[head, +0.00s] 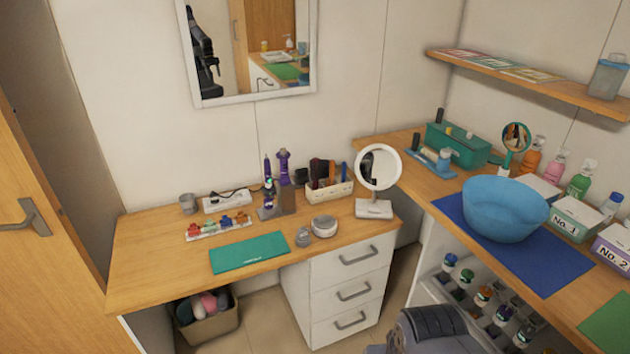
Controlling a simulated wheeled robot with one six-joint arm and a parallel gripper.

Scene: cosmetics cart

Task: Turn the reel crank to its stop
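I cannot make out a reel crank for certain. A small light-blue device (434,160) with a pale roll-like part and a dark upright end stands on the right counter, in front of the teal box. It is too small to tell whether it carries a crank or at what angle one sits. My gripper is not in the head view, so its distance from the device does not show.
The left desk (150,258) holds a round mirror (378,168), a teal mat (249,253) and a white organiser (330,190). A blue basin (505,208), teal box (458,147) and bottles crowd the right counter. A dark rounded object (432,328) is at the bottom edge.

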